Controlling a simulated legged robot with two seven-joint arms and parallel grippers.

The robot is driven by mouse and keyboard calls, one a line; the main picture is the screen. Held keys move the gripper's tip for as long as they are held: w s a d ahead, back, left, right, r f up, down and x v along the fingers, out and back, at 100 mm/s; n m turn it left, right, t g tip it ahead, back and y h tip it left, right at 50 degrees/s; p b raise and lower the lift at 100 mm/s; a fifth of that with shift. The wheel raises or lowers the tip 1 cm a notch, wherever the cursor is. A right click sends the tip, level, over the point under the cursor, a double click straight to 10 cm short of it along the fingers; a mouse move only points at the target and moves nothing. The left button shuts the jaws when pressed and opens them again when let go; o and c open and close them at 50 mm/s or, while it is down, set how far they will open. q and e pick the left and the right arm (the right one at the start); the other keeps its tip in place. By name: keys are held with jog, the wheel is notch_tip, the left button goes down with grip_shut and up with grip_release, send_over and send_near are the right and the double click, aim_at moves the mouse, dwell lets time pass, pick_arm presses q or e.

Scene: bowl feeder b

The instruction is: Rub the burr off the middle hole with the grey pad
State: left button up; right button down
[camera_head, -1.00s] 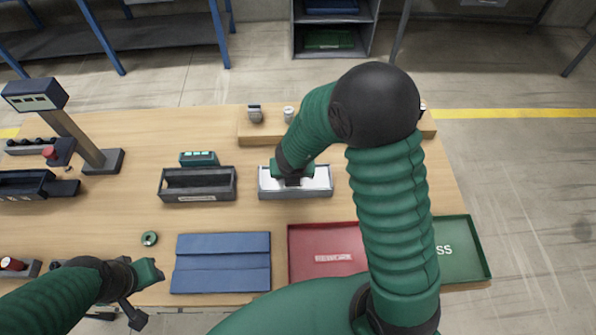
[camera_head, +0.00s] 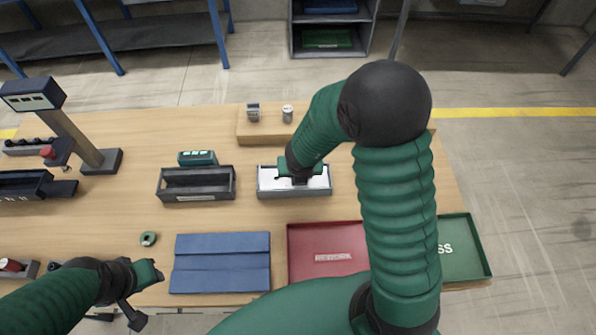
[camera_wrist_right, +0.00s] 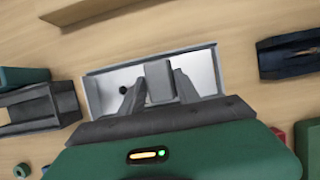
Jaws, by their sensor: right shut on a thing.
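The white plate (camera_head: 320,183) lies in a shallow grey tray (camera_head: 293,194) in the middle of the table; the plate also shows in the right wrist view (camera_wrist_right: 204,70). One dark hole (camera_wrist_right: 123,90) shows on its left part; its middle is hidden behind the pad and fingers. My right gripper (camera_head: 300,178) is over the plate, shut on the grey pad (camera_wrist_right: 158,80). The pad sits between the fingers above the plate; I cannot tell whether it touches. No burr can be made out. My left gripper (camera_head: 145,295) is open and empty near the front left edge.
A dark open box (camera_head: 197,196) and a teal device (camera_head: 197,158) stand left of the tray. A wooden ledge (camera_head: 262,132) with small parts is behind. A blue mat (camera_head: 221,263), red tray (camera_head: 326,257) and green tray (camera_head: 460,247) lie in front. A green ring (camera_head: 148,239) lies left.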

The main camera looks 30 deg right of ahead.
jog(key=shift+w+a, duration=0.25)
jog(key=shift+a, duration=0.3)
jog(key=shift+w+a, duration=0.25)
jog(key=shift+a, duration=0.25)
jog(key=shift+d, duration=0.1)
jog(key=shift+s+d+f, duration=0.1)
jog(key=shift+s+d, duration=0.25)
jog(key=shift+d, duration=0.2)
jog(key=shift+s+d, duration=0.2)
jog(key=shift+d, duration=0.25)
jog(key=shift+w+a, duration=0.4)
jog(key=shift+a, duration=0.45)
jog(key=shift+w+a, duration=0.15)
jog(key=shift+a, duration=0.1)
jog(key=shift+p, duration=0.3)
